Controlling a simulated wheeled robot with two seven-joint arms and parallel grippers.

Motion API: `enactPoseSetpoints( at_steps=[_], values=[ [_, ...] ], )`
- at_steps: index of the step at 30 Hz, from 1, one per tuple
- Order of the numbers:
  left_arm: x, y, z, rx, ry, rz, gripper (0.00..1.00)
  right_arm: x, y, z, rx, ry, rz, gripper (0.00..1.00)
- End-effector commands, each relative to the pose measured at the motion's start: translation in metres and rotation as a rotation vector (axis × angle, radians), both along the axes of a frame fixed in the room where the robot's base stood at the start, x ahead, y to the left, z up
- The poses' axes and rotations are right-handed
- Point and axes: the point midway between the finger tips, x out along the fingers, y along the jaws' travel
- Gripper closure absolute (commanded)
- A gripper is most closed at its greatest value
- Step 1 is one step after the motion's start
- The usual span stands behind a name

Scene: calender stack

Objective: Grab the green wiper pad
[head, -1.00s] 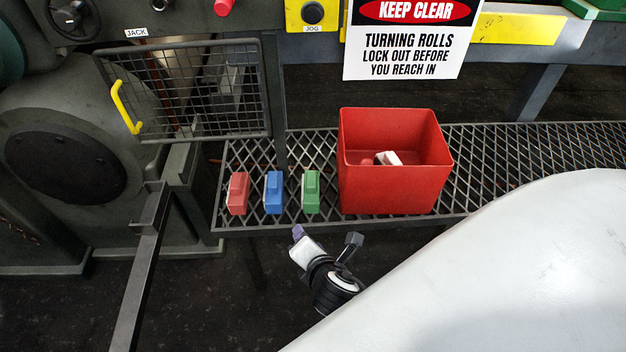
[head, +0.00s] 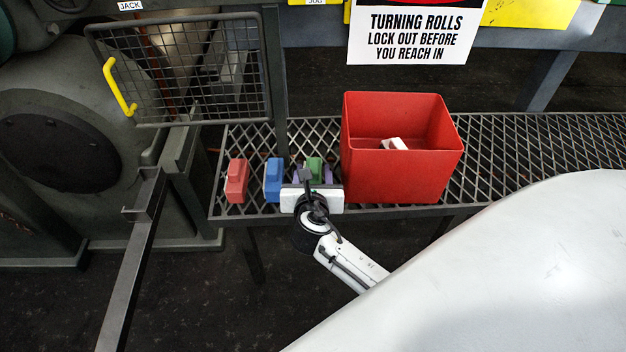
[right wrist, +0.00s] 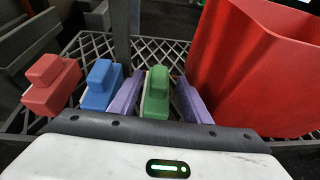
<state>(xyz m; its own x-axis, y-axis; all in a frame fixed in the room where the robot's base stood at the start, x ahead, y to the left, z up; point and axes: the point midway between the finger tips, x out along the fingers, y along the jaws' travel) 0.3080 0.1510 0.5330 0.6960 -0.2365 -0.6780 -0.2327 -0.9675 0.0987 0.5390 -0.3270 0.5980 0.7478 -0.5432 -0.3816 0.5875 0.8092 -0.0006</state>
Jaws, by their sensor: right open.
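The green wiper pad (head: 314,169) stands on the mesh shelf, left of the red bin, partly hidden by my right gripper in the head view. In the right wrist view the green pad (right wrist: 155,93) sits between the two purple fingers of my right gripper (right wrist: 156,97). A gap shows on either side of the pad, so the gripper (head: 314,172) is open around it. A blue pad (head: 273,180) stands just left of the gripper, its right side close to the left finger. A red pad (head: 236,181) stands further left. My left gripper is not in view.
The red bin (head: 405,180) stands close to the right of the right finger, with a whitish item inside. The mesh shelf (head: 520,150) is clear to the right of the bin. A wire guard with a yellow handle (head: 118,88) hangs behind at the left.

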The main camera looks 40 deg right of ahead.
Motion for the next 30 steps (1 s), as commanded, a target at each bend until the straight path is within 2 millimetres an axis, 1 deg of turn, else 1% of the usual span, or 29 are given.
enactPoseSetpoints(
  at_steps=[1,5,9,13,14,21,30],
  values=[
    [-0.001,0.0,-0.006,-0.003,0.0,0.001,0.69,0.007,-0.004,-0.006,0.0,-0.001,0.0,0.56],
    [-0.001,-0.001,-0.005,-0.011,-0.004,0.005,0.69,0.017,-0.012,-0.011,-0.001,0.001,0.0,0.56],
    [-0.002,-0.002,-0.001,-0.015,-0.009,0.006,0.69,0.02,-0.014,-0.011,0.0,0.001,0.001,0.56],
    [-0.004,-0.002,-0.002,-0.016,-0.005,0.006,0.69,0.02,-0.014,-0.011,0.001,0.001,0.001,0.56],
    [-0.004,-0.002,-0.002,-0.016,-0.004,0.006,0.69,0.019,-0.014,-0.011,0.001,0.001,0.001,0.6],
    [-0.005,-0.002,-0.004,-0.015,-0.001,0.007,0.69,0.019,-0.014,-0.011,0.001,0.001,0.001,1.0],
    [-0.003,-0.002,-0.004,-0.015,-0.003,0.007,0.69,0.02,-0.014,-0.01,0.0,-0.002,0.001,1.0]
  ],
)
